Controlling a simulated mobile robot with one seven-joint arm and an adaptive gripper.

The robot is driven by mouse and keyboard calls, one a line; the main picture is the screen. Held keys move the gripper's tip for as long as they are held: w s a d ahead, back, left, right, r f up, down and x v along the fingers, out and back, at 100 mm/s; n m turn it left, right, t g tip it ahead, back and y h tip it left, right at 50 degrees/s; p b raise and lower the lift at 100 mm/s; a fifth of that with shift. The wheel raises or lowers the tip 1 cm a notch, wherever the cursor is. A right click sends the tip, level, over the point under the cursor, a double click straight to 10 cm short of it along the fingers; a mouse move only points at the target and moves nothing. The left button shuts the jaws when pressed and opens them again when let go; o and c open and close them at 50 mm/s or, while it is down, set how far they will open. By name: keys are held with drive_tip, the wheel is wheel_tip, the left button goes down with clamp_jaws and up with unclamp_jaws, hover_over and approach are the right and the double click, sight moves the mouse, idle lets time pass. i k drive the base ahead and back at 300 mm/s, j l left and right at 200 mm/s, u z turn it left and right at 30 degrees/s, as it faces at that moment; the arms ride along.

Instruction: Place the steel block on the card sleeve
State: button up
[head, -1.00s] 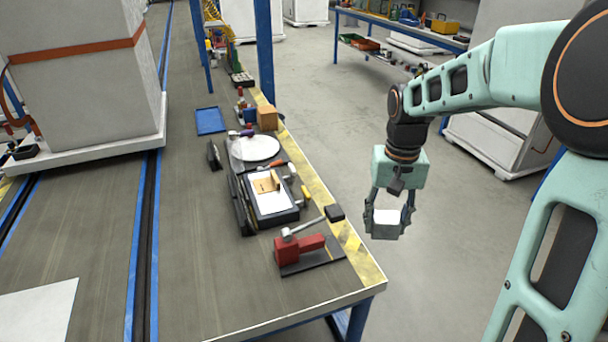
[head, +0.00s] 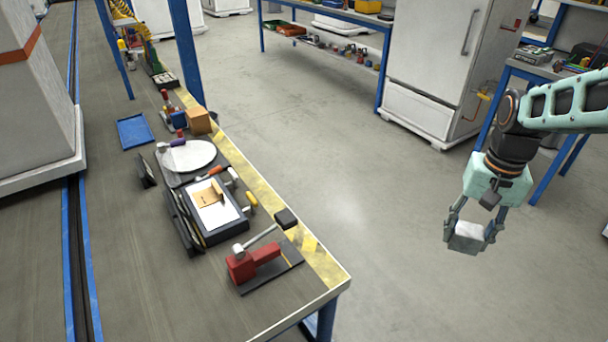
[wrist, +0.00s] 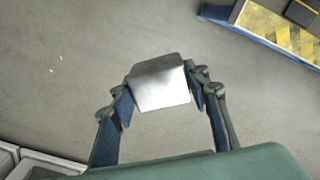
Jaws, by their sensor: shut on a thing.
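My gripper (head: 466,238) is shut on the steel block (head: 468,230), a pale shiny block. It holds it over open floor, well to the right of the workbench. In the wrist view the block (wrist: 160,80) sits between both fingers of the gripper (wrist: 162,95), with bare floor below. A tan folded card piece (head: 210,197), which looks like the card sleeve, stands on a white sheet inside a black-rimmed case on the bench. The gripper is far from it. The sleeve does not show in the wrist view.
The workbench (head: 130,270) has a yellow-striped edge. On it are a red clamp-like tool (head: 252,262), a white round plate (head: 188,156), a blue tray (head: 134,131) and a cardboard box (head: 198,121). A white cabinet (head: 440,60) stands behind. Open floor (head: 330,170) lies between bench and gripper.

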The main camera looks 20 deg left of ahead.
sight(204, 198)
drive_tip(key=z, duration=1.05)
drive_tip(key=i+z, duration=0.35)
drive_tip(key=i, duration=0.3)
drive_tip(key=i+u, duration=0.55)
drive_tip(key=i, duration=0.25)
drive_tip(key=i+u, duration=0.6)
drive_tip(key=u, duration=0.2)
drive_tip(key=i+u, duration=0.6)
drive_tip(key=u, duration=0.25)
drive_tip(key=i+j+u, duration=0.1)
drive_tip(key=i+u, duration=1.5)
drive_tip(key=u, duration=0.2)
drive_tip(key=i+l+u, duration=0.1)
drive_tip(key=i+u, duration=0.2)
drive_tip(key=u, duration=0.15)
